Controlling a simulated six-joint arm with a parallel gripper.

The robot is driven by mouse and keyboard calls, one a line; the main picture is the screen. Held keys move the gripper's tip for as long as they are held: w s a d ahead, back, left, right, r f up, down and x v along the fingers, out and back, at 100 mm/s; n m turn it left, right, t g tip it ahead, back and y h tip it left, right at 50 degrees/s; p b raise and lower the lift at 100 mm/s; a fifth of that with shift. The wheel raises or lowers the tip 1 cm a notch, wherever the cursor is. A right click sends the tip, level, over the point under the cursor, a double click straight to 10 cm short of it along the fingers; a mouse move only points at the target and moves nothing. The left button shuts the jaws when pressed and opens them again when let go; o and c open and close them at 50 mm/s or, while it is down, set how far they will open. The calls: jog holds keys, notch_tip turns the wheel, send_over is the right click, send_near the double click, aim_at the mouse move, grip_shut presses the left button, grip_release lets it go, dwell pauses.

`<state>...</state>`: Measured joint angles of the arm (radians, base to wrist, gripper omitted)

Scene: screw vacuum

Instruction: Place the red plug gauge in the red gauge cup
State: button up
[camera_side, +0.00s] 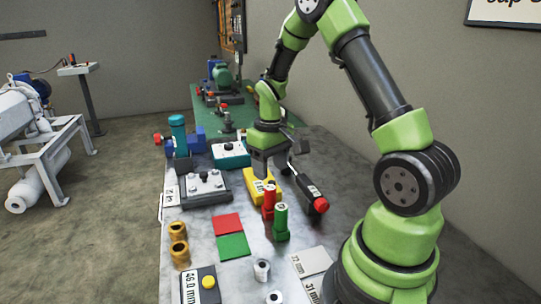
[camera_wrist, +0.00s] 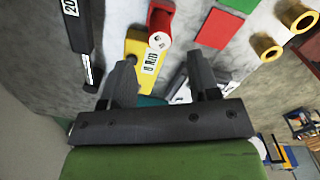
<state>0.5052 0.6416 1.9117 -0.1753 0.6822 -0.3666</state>
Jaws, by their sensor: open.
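An upright red cylinder (camera_side: 269,199), which looks like the red plug gauge, stands on the grey table beside a similar green cylinder (camera_side: 281,223). In the wrist view the red cylinder (camera_wrist: 161,27) shows its pale end face, beyond my fingertips. A flat red square (camera_side: 227,224) lies on the table to its left; I cannot tell which thing is the red gauge cup. My gripper (camera_side: 262,168) is above the table behind the red cylinder, apart from it. In the wrist view my gripper (camera_wrist: 163,68) is open, with nothing held between its fingers.
A yellow labelled block (camera_side: 262,187) lies close behind the red cylinder. A black tool with a red end (camera_side: 310,193) is to its right. A flat green square (camera_side: 233,246) and brass rings (camera_side: 179,240) are to the left. Bare table lies between.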

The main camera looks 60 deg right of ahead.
notch_tip(320, 180, up, 2)
jog(key=shift+r, duration=0.15)
jog(key=s+a+r+t, duration=0.2)
jog(key=a+r+t, duration=0.1)
jog(key=a+r, duration=0.65)
jog(key=s+a+r+t+y, duration=0.2)
jog(key=s+a+r+t, duration=0.2)
jog(key=s+a+r, duration=0.3)
jog(key=s+a, duration=0.1)
jog(key=s, duration=0.2)
jog(key=shift+s, duration=0.25)
